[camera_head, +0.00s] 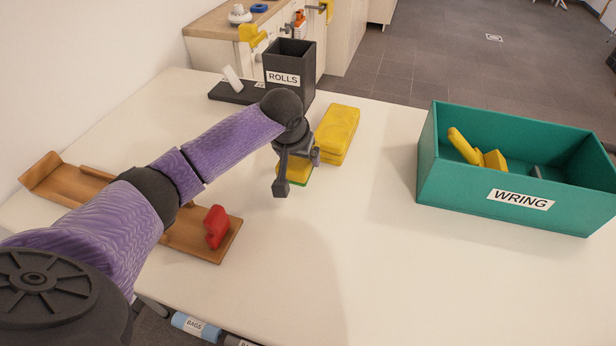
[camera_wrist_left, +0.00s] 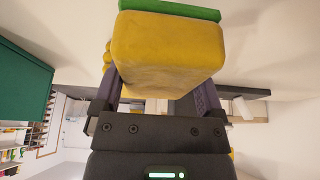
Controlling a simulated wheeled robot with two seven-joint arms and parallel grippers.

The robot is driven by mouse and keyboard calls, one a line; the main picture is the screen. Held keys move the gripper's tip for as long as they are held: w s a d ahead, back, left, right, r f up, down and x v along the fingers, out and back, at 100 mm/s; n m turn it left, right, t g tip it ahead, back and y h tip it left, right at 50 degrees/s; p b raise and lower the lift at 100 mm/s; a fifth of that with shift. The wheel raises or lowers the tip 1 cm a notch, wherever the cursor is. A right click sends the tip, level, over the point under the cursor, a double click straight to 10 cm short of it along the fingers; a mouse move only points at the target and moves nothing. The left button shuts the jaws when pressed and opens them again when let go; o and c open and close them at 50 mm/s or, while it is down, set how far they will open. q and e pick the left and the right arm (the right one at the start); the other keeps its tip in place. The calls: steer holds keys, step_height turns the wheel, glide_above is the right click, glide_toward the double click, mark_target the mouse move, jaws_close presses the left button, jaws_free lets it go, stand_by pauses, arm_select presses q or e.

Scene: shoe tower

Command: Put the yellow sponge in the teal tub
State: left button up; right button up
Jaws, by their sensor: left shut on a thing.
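A yellow sponge (camera_head: 296,172) with a green underside is held between the fingers of my left gripper (camera_head: 297,166), which is shut on it. It fills the upper part of the left wrist view (camera_wrist_left: 168,52), with its green layer at the top edge. In the head view the gripper hides part of it. The teal tub (camera_head: 450,190), labelled WRING, stands open at the right of the table, apart from the sponge. A yellow piece (camera_head: 458,143) and other small items lie inside it. My right gripper is not in view.
A yellow block or stack (camera_head: 338,128) sits just behind and right of the held sponge. A black bin (camera_head: 290,66) labelled ROLLS stands at the back. A wooden rack (camera_head: 205,240) with a red item (camera_head: 215,226) lies at left. The table (camera_head: 370,240) is clear before the tub.

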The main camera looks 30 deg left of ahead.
arm_select(q)
step_height(320, 180, down, 4)
steer(key=shift+f+b, duration=0.2)
steer(key=shift+b, duration=0.7)
steer(key=shift+f, duration=0.3)
steer(key=shift+r, duration=0.2)
steer(key=o, duration=1)
steer(key=shift+f, duration=0.1)
steer(key=shift+o, duration=0.2)
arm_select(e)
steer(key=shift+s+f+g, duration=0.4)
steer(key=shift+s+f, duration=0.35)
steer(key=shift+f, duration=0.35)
